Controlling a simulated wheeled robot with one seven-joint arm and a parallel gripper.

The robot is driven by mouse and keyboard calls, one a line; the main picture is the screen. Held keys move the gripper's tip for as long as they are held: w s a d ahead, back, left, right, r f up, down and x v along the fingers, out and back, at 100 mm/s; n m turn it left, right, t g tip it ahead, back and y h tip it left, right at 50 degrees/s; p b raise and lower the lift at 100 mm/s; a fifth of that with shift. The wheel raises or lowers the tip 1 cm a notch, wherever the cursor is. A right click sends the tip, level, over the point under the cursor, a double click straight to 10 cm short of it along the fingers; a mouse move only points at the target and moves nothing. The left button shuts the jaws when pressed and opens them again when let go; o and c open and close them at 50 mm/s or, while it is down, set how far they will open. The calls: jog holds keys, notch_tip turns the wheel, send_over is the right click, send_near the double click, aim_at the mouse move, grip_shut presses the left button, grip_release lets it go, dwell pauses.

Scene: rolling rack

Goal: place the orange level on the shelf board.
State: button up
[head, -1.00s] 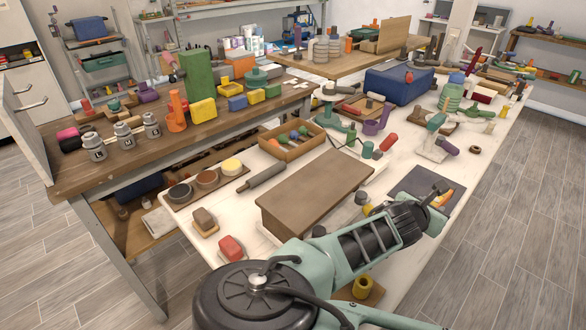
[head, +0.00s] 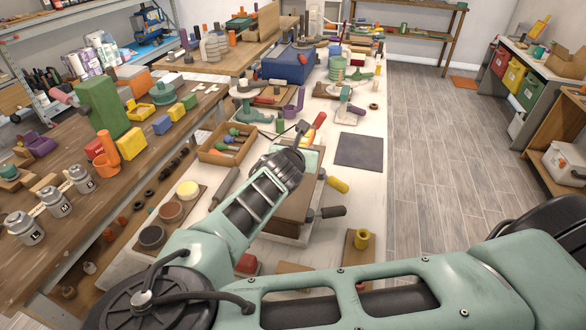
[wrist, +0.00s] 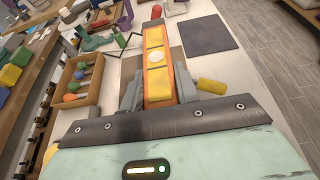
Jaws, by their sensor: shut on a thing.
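The orange level (wrist: 156,65) is a long orange bar with yellow panels and a pale round middle. It stands between the fingers of my gripper (wrist: 157,88) in the wrist view, pointing away from the camera. My gripper is shut on it. The arm hides most of the level there. A wooden rack with shelf boards (head: 410,32) stands at the back; I cannot tell which board the task means.
A bare dark mat (head: 359,150) lies right of my gripper. A wooden tray of coloured-handled tools (head: 228,144) is to the left. A yellow cylinder (head: 337,184) and a brown box (head: 293,207) are close by. Open floor (head: 435,130) lies right of the table.

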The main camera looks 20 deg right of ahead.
jog(key=shift+f+p, duration=0.5)
jog(key=shift+f, duration=2.7)
jog(key=o, duration=1)
jog(key=shift+o, duration=0.2)
jog(key=shift+s, duration=0.1)
jog(key=b+v, duration=0.2)
jog(key=v, duration=0.9)
jog(key=shift+s+a, duration=0.2)
jog(key=s+d+f+m+g, duration=0.4)
jog(key=s+f+m+g, duration=0.1)
jog(key=s+m, duration=0.15)
jog(key=s+a+m+g+y, duration=0.2)
jog(key=s+m+g, duration=0.25)
jog(key=s, duration=0.35)
jog(key=s+a+r+m+y, duration=0.2)
jog(key=s+r+m, duration=0.1)
jog(key=r, duration=0.3)
jog(key=s+a+r+m+g+y, duration=0.1)
jog(key=s+a+r+m+y, duration=0.1)
jog(key=r, duration=0.5)
jog(key=s+a+r+m+y, duration=0.2)
jog(key=s+r+m, duration=0.3)
jog(key=s+r, duration=0.1)
jog(key=shift+r, duration=0.35)
